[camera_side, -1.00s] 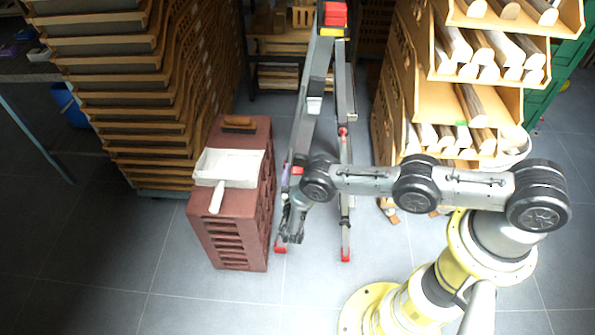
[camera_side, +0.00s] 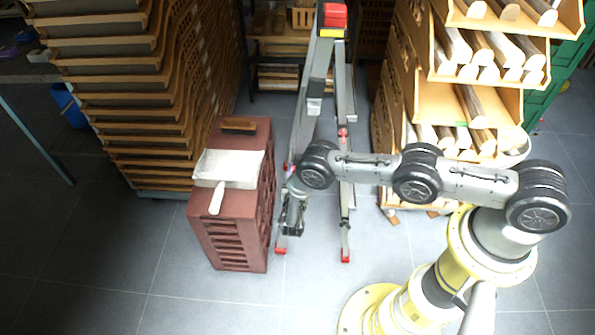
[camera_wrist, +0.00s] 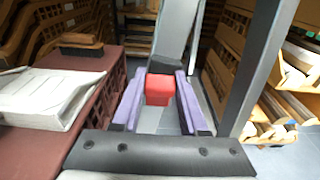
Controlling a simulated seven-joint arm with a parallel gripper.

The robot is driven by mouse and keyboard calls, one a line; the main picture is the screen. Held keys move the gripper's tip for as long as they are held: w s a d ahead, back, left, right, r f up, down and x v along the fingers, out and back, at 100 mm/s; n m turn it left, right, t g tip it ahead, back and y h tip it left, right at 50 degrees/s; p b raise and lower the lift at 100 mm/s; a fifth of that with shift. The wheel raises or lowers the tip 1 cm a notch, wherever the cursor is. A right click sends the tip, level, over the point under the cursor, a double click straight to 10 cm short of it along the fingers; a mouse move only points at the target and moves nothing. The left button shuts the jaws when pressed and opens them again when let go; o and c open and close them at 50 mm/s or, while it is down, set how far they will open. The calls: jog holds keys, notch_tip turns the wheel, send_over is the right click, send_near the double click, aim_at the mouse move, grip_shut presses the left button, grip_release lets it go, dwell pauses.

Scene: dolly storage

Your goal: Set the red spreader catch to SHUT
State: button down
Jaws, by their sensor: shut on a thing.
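The red catch (camera_wrist: 159,89) is a small red block between the purple-padded fingers of my gripper (camera_wrist: 160,86) in the wrist view. The fingers are shut on it, one on each side. The ladder (camera_side: 312,105) stands with its grey rails just behind the catch in the wrist view. In the side view my wrist is low between the ladder's legs and the brick stack, and it hides most of the fingers and the catch. I cannot read any mark showing the catch's setting.
Shelves of wooden pieces (camera_side: 480,55) stand right of the ladder. The floor in front is clear.

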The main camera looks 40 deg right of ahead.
jog(key=shift+c, duration=2.2)
grip_release()
jog(key=v, duration=1.3)
jog(key=shift+s+a, duration=0.3)
